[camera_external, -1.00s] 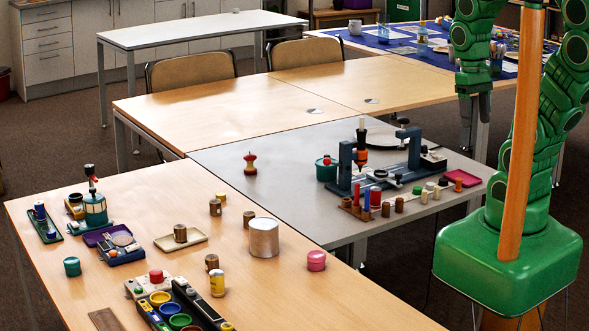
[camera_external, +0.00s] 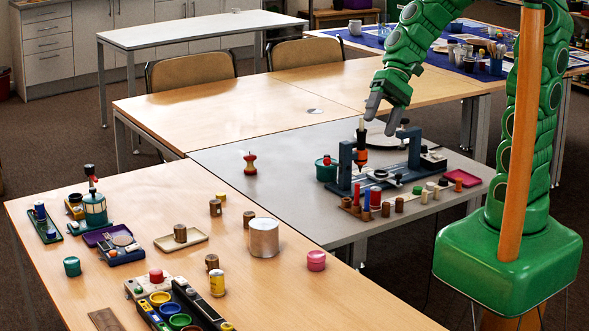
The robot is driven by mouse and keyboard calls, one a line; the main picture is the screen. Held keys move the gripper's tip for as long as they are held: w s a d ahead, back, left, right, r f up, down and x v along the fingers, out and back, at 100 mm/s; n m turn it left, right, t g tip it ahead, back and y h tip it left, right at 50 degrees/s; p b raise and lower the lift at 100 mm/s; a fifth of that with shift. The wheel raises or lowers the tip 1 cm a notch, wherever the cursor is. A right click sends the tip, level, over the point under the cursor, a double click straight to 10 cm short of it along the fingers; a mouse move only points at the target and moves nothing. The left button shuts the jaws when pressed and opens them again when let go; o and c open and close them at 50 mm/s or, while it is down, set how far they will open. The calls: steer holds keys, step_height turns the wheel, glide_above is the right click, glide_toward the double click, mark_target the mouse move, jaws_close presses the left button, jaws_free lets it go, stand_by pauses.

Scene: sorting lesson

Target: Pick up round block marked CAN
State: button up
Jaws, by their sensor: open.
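No lettering is legible at this size, so I cannot tell which round block is marked CAN. Round pieces on the near wooden table include a silver cylinder (camera_external: 264,238), a pink one (camera_external: 316,260), a teal one (camera_external: 72,266) and a yellow-and-white one (camera_external: 217,283). Several brown cylinders stand there too, one of them (camera_external: 180,233) on a cream tray (camera_external: 166,243). My gripper (camera_external: 382,114) is open and empty, its fingers pointing down in the air, seen above the blue-grey stand on the grey table.
The blue-grey stand (camera_external: 411,150) with an orange tool (camera_external: 362,142) rises from the grey table (camera_external: 290,140), with several small cylinders in front. A red apple-core shape (camera_external: 250,163) stands to its left. The wooden tables behind (camera_external: 225,105) are mostly clear.

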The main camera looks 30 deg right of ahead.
steer(key=w+a+m+y, duration=0.3)
steer(key=w+a+y, duration=0.2)
steer(key=w+a, duration=0.4)
steer(key=m+t+y, duration=0.2)
steer(key=m+t, duration=0.4)
steer(key=m, duration=0.7)
glide_above(249, 214)
steer(key=s+d, duration=0.2)
steer(key=s, duration=0.4)
step_height(249, 214, down, 15)
steer(key=w+d+f+m, duration=0.1)
steer(key=f+m, duration=0.1)
steer(key=f, duration=0.3)
steer(key=w+d+f+m+t+h, duration=0.1)
steer(key=f+m, duration=0.1)
steer(key=f, duration=0.3)
steer(key=w+d+f+m+t+h, duration=0.1)
steer(key=w+f, duration=0.1)
steer(key=f, duration=0.3)
steer(key=shift+f+m, duration=0.2)
steer(key=shift+m, duration=0.2)
steer(key=shift+x, duration=1.1)
steer(key=shift+w+x, duration=0.25)
steer(key=shift+x, duration=1.65)
steer(key=shift+w+a+f, duration=0.3)
steer(key=shift+a+f, duration=0.05)
steer(key=shift+a, duration=0.25)
steer(key=shift+c, duration=0.4)
